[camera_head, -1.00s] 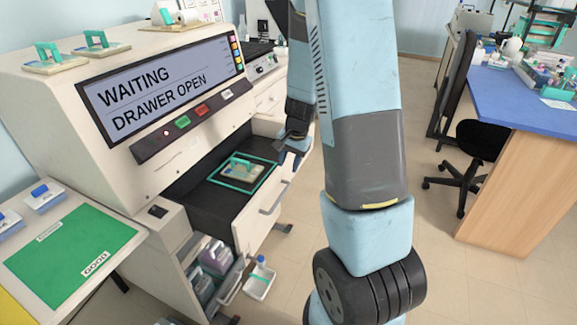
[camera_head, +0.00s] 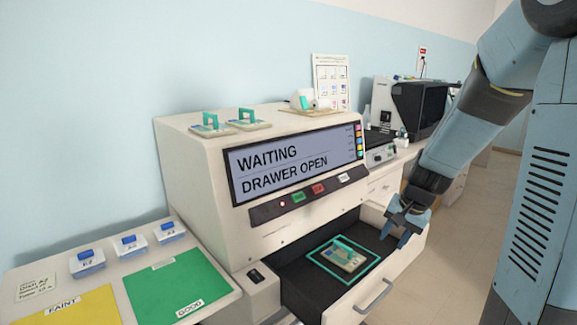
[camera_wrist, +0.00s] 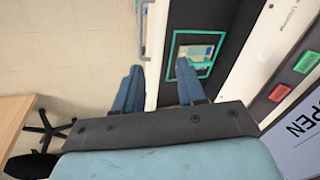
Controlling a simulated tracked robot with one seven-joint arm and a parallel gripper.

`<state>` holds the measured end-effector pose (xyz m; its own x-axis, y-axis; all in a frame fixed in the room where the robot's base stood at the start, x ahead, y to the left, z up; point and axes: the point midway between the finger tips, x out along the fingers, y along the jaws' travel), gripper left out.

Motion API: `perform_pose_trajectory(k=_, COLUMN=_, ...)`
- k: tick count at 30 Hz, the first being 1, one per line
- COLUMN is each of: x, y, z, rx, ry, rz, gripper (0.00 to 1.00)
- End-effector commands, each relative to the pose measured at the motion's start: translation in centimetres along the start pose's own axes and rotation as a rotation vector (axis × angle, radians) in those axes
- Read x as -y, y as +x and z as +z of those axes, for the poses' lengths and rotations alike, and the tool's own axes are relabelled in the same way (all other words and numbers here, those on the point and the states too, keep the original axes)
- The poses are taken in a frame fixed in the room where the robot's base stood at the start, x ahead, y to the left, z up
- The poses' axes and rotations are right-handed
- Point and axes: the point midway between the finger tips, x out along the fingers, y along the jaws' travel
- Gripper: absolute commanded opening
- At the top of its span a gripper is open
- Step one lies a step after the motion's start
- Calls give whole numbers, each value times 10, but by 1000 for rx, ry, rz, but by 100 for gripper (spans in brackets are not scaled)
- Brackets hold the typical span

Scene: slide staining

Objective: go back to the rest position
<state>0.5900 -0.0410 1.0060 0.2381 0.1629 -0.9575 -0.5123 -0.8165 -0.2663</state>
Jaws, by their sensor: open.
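My gripper (camera_head: 404,222) is open and empty in the head view, above the right side of the open drawer (camera_head: 298,278) of the staining machine (camera_head: 190,165). A slide rack (camera_head: 342,256) with a teal handle lies inside the teal outline on the drawer's dark floor. In the wrist view my two blue fingers (camera_wrist: 158,88) are spread apart, and the rack (camera_wrist: 196,52) shows in its outline beyond the right finger. The gripper is apart from the rack. The machine's screen (camera_head: 290,165) reads WAITING, DRAWER OPEN.
Two more racks (camera_head: 210,124) stand on the machine's top, beside a white roll (camera_head: 302,100). A side table at left has a green GOOD mat (camera_head: 178,282), a yellow FAINT mat (camera_head: 70,308) and several blue-lidded boxes (camera_head: 87,262). The floor at right (camera_head: 455,235) is clear.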

Motion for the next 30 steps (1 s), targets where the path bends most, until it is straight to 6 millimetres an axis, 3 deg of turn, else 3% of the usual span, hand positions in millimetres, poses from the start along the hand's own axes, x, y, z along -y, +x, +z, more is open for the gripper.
perform_pose_trajectory(k=3, x=7, y=-32, z=17, rx=-25, ry=-78, rz=-17, gripper=40)
perform_pose_trajectory(k=15, x=11, y=-119, z=78, rx=-117, ry=-327, rz=-17, gripper=40)
perform_pose_trajectory(k=24, x=-3, y=-171, z=128, rx=-208, ry=-496, rz=25, gripper=40)
perform_pose_trajectory(k=30, x=-16, y=-194, z=155, rx=-263, ry=-575, rz=62, gripper=40)
